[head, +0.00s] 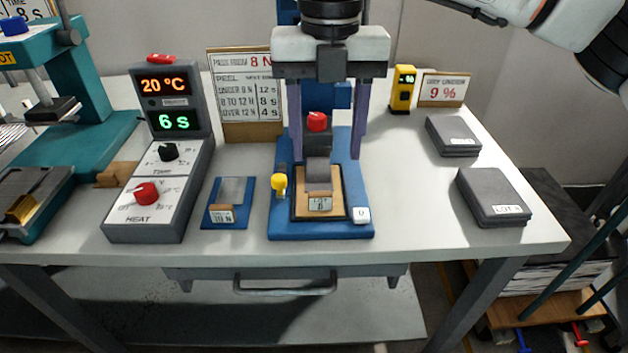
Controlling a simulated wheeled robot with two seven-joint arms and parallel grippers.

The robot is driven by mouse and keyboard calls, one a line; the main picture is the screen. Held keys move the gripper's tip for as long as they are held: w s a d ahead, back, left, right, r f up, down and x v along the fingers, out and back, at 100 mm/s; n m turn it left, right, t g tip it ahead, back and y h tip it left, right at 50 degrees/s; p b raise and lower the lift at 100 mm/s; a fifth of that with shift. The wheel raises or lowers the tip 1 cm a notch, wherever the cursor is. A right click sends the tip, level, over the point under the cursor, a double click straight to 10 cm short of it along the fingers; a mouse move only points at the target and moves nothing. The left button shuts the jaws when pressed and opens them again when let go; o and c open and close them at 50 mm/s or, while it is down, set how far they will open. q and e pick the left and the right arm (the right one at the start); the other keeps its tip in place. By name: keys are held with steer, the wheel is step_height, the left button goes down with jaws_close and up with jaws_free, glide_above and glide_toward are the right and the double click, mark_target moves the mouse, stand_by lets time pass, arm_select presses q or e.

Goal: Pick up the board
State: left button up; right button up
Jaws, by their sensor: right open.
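A tan board (332,207) with a grey strip and a small white label lies in the blue stand (290,229) at the middle of the table. A smaller blue plate (210,215) with a grey strip and a label lies to its left; I cannot tell for sure which piece the task calls the board. My right gripper (327,157) is open, pointing down over the stand. Its two purple fingers are apart, one on each side of the stand's rear part and a red knob (317,121). It holds nothing that I can see. My left gripper is not in view.
A grey heater box (122,222) reads 20 °C and 6 s. A teal press (87,110) stands at the left. A paper sign (240,90) stands behind. Grey slabs (492,190) and a yellow meter (403,88) are at the right.

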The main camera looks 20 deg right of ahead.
mark_target(320, 185)
steer(key=f, duration=0.8)
steer(key=shift+w+a+f+b, duration=0.15)
steer(key=shift+a+f+b, duration=0.2)
steer(key=shift+f, duration=0.05)
steer(key=c, duration=1.2)
steer(key=shift+o, duration=0.2)
steer(key=shift+r, duration=0.1)
